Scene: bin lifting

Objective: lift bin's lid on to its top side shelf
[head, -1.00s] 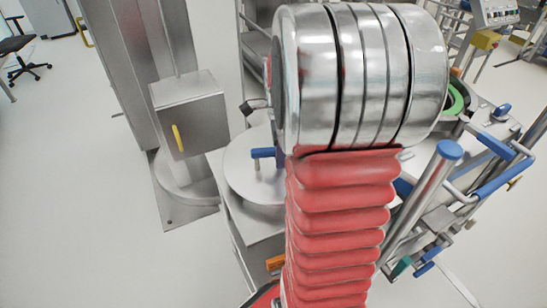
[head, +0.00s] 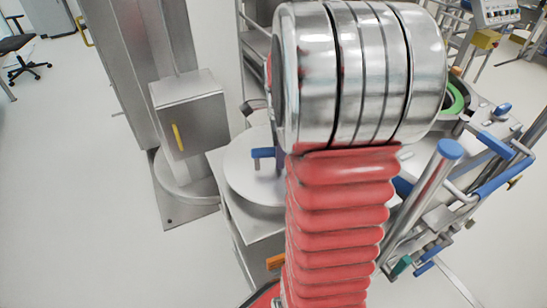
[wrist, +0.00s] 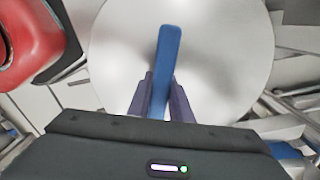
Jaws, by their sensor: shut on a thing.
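The lid is a pale round disc (head: 243,182) with a blue handle (head: 263,153). In the head view it lies flat above a steel box-like surface left of my arm, and my arm hides its right part. I cannot tell whether it rests there or hovers just above. In the wrist view the lid (wrist: 225,65) fills the middle. My gripper (wrist: 160,80) is shut on its blue handle (wrist: 164,50), one dark finger on each side. My gripper is hidden in the head view. A green-ringed round opening (head: 454,100), perhaps the bin's, shows right of my arm.
A steel column with a box (head: 190,115) stands left of the lid. A metal frame with blue handles (head: 492,180) stands at the right. A red rounded part (wrist: 30,40) is at the wrist view's upper left. Open floor (head: 80,200) lies at the left.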

